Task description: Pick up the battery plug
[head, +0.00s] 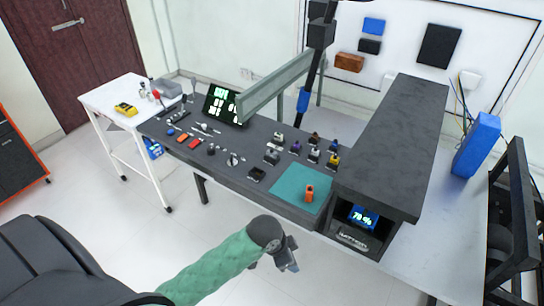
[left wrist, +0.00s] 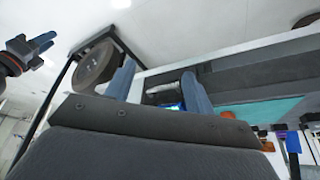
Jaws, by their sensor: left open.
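My left gripper (head: 287,258) is in front of the workbench in the head view, open and empty. Its two blue-grey fingers (left wrist: 160,90) are spread in the left wrist view. An orange upright piece (head: 309,193) stands on the teal mat (head: 290,190); I cannot tell whether it is the battery plug. A battery unit with a blue lit display (head: 363,217) sits in the black bay below the dark shelf. The bay and part of the display show between my fingers. Another gripper, seemingly my right one (left wrist: 32,52), is at the left of the wrist view; its jaws are unclear.
Several small parts and tools lie on the dark bench (head: 225,165). A tilted green-lit screen (head: 221,103) stands behind them. A white cart (head: 105,97) is at left, and a blue box (head: 477,145) is at right.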

